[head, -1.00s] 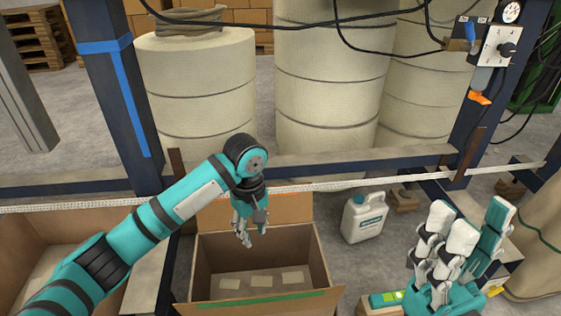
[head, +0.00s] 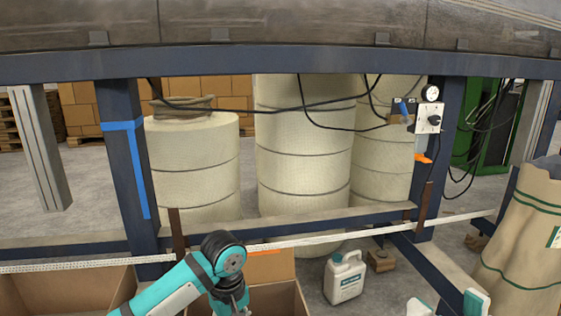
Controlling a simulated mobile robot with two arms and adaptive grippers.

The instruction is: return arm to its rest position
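My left arm comes in from the lower left, and its wrist hangs over the open cardboard box (head: 272,266). My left gripper (head: 229,308) is at the bottom edge of the head view, with its fingers mostly cut off, so its opening does not show. Only the tips of my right gripper (head: 447,305) show at the bottom right. They stand apart with nothing visible between them. The inside of the box is largely out of frame.
A white jug (head: 344,278) stands on the floor right of the box. A white strap (head: 330,239) runs across in front of the blue frame (head: 128,170). Large cream rolls (head: 303,170) stand behind. A tan sack (head: 525,235) is at the right.

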